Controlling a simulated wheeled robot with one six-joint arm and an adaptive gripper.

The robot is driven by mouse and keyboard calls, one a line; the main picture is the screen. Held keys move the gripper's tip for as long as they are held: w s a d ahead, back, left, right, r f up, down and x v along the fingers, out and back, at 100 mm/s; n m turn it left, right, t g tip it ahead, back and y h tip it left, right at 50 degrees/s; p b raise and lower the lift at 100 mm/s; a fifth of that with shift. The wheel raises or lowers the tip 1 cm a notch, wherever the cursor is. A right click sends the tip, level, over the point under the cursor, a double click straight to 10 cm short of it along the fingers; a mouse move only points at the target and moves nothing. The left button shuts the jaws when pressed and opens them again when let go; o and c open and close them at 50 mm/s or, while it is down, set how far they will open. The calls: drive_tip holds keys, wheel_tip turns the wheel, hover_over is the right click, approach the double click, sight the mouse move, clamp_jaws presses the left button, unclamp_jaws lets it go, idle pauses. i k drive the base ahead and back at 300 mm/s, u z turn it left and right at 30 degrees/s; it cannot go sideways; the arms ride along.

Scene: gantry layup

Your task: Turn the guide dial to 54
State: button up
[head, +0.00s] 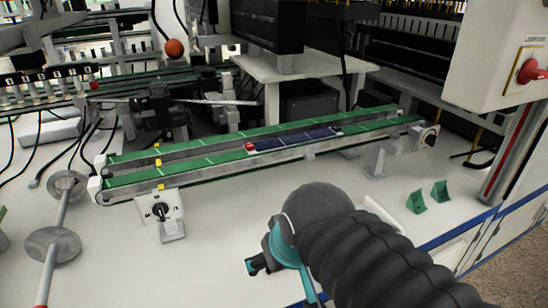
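A dial with a black knob (161,210) sits on a pale square plate on a short stand, at the front left of the green conveyor. Its scale and numbers are too small to read. A second round dark knob (428,139) shows at the conveyor's right end; I cannot tell which of the two is the guide dial. My gripper (256,264) is in the lower middle, right of the front dial and apart from it. It is mostly hidden by my arm's wrist, and its fingers are too small and dark to judge.
The green two-belt conveyor (215,168) carries a dark blue panel (295,139) with a red piece (250,146) at its left end. Two green wedges (416,202) lie at right. Grey round-ended rods (58,220) stand at left. The white table (225,230) is clear between dial and gripper.

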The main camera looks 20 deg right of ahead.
sight(160, 209)
drive_tip(key=u, duration=0.05)
drive_tip(key=k, duration=0.5)
drive_tip(key=u, duration=1.85)
drive_tip(key=k, duration=1.25)
drive_tip(key=z, duration=1.7)
drive_tip(key=i, duration=0.5)
drive_tip(key=z, duration=0.05)
